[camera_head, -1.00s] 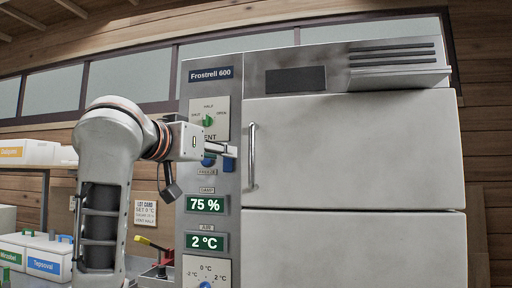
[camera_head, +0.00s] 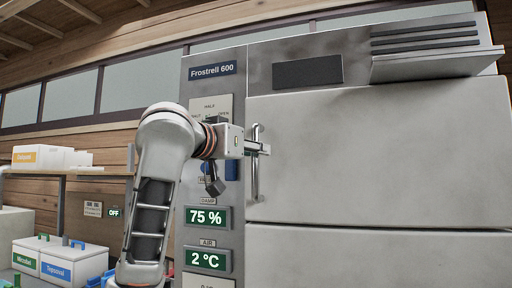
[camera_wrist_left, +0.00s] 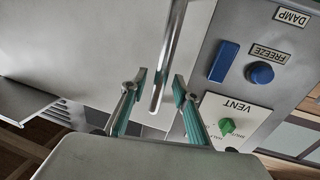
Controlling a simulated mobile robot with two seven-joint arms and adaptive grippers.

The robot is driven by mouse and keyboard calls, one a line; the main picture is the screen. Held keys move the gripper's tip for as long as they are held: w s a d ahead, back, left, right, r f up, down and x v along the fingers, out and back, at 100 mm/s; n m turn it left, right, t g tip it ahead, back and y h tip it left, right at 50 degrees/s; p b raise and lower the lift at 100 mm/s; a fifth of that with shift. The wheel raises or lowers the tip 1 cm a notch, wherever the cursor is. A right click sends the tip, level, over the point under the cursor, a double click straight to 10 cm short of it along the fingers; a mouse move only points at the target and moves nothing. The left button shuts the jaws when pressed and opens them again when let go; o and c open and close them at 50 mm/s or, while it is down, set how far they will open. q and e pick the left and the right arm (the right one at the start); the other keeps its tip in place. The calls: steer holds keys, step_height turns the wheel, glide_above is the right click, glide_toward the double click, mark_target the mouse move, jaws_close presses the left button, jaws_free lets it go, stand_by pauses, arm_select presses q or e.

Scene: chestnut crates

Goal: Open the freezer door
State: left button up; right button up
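The freezer's upper door (camera_head: 380,155) is a wide pale panel and looks shut. Its vertical metal bar handle (camera_head: 255,185) is on the door's left edge. My left gripper (camera_head: 265,148) is at the upper part of this handle. In the left wrist view the green-lined fingers of the left gripper (camera_wrist_left: 160,82) are apart. The handle bar (camera_wrist_left: 170,45) runs between them, with a gap on each side, and nothing is gripped. My right gripper is out of view.
The control panel (camera_head: 217,75) left of the door carries displays; my arm partly hides it. The wrist view shows its green vent knob (camera_wrist_left: 227,126) and blue freeze button (camera_wrist_left: 260,72). A vented ledge (camera_head: 437,62) juts out above the door. White boxes (camera_head: 62,262) stand at lower left.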

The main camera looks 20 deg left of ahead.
arm_select(q)
steer(key=shift+x, duration=0.75)
jaws_close()
steer(key=shift+s, duration=0.2)
